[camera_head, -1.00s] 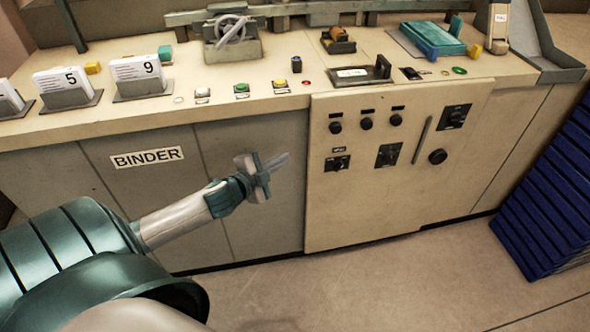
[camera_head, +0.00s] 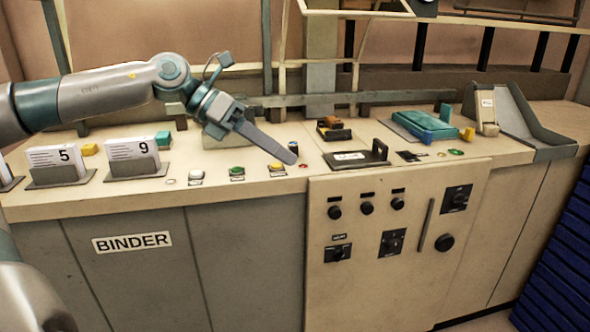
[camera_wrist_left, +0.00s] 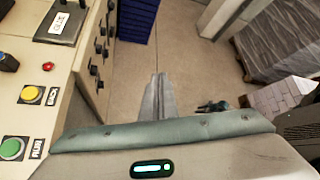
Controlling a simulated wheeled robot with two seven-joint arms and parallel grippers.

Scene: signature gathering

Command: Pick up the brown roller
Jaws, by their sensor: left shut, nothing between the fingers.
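The brown roller (camera_head: 329,121) is a small orange-brown piece on a dark block (camera_head: 335,134) at the back middle of the bench in the head view. My left gripper (camera_head: 291,158) hangs over the bench, left of the roller and apart from it. Its long grey fingers are together and empty, pointing down and to the right. In the left wrist view the shut fingers (camera_wrist_left: 158,97) point out over the floor, and the roller does not show. My right gripper is not in view.
Green (camera_head: 237,172) and yellow (camera_head: 277,167) buttons line the bench's front edge below the gripper. A black handled plate (camera_head: 359,158) lies in front of the roller. A teal tray (camera_head: 424,126) stands to the right. Number cards (camera_head: 132,150) stand at the left.

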